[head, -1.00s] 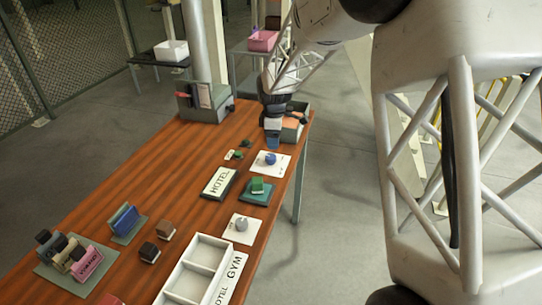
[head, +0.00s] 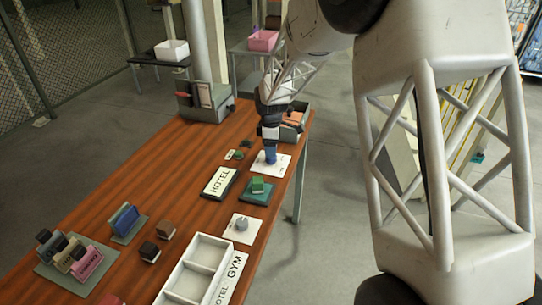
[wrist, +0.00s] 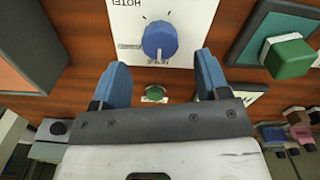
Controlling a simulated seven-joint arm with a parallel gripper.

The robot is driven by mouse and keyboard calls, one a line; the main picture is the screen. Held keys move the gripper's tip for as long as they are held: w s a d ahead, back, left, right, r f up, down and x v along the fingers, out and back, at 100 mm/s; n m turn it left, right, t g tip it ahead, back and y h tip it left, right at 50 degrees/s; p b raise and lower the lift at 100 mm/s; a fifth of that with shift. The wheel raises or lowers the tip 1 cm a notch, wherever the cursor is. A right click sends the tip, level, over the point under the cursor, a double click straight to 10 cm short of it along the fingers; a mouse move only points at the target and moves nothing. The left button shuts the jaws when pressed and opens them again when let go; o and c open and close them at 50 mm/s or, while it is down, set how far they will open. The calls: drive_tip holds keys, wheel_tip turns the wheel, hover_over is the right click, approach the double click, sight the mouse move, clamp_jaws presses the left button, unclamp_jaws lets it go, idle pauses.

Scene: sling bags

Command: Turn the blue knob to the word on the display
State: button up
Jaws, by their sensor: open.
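The blue knob (wrist: 160,38) stands on a white plate (wrist: 196,12) in the wrist view. A pale mark shows on the knob's side facing the plate's lower word, which I cannot read surely. HOTEL is printed upside down at the plate's upper left. My gripper (wrist: 161,62) is open, with one blue finger on each side of the knob and gaps between.
A green block on a teal base (head: 257,190) sits close to the knob plate. A grey knob on a white plate (head: 241,225) and a white divided tray (head: 205,252) are nearer. A small green button (wrist: 155,93) lies between my fingers in the wrist view.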

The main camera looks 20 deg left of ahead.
drive_tip(key=shift+f, duration=2.3)
drive_tip(key=c, duration=0.9)
drive_tip(key=shift+c, duration=0.2)
